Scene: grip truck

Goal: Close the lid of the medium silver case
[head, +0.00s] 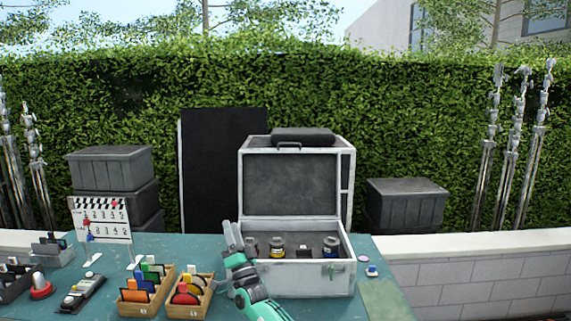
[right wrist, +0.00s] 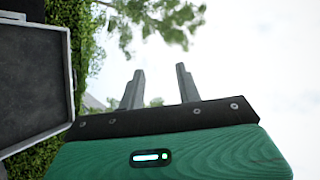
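The silver case (head: 305,282) stands on the teal table with its lid (head: 290,183) raised upright behind it. Several small bottles or jars stand inside, one with a yellow band (head: 277,247). The lid's edge also shows at the left of the right wrist view (right wrist: 68,75). My right gripper (head: 231,234) is in front of the case's left front corner, fingers pointing up. In the right wrist view its two fingers (right wrist: 159,88) stand apart with nothing between them. I cannot tell whether it touches the case. My left gripper is not in view.
Wooden boxes of coloured items (head: 146,296) and a clapperboard (head: 101,218) are on the table left of the case. A small round item (head: 372,271) lies to its right. A black panel (head: 215,170) and grey bins (head: 405,203) stand behind.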

